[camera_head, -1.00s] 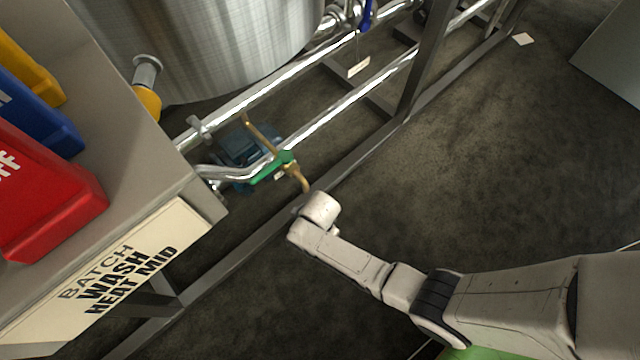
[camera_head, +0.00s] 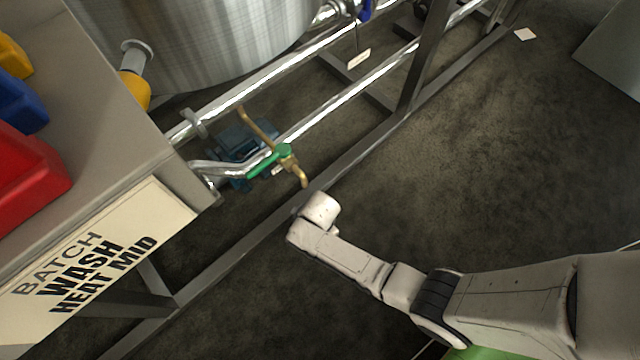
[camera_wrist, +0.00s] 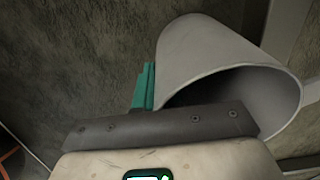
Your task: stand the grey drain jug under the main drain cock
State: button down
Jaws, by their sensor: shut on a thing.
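The grey drain jug (camera_wrist: 215,50) fills the upper right of the wrist view, with its open mouth facing the camera. My gripper (camera_wrist: 147,78) is shut on the jug at its left side; a teal finger shows against it. In the head view my arm's end hides the gripper and jug. A brass cock with a green handle (camera_head: 268,163) sits on the lower pipe, its brass spout (camera_head: 300,178) pointing down just above and left of my arm's end in the picture. I cannot read its tag, so I cannot tell whether it is the main cock.
A steel tank (camera_head: 200,40) stands behind the pipes (camera_head: 340,105). A frame rail (camera_head: 350,160) runs along the floor by my arm. A blue pump (camera_head: 240,140) lies behind the cock. A bench (camera_head: 130,120) with coloured bins is at left.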

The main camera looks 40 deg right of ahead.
jog(key=shift+f, duration=0.4)
jog(key=c, duration=1.2)
grip_release()
notch_tip(320, 180, up, 11)
jog(key=p, duration=0.7)
jog(key=shift+f, duration=0.1)
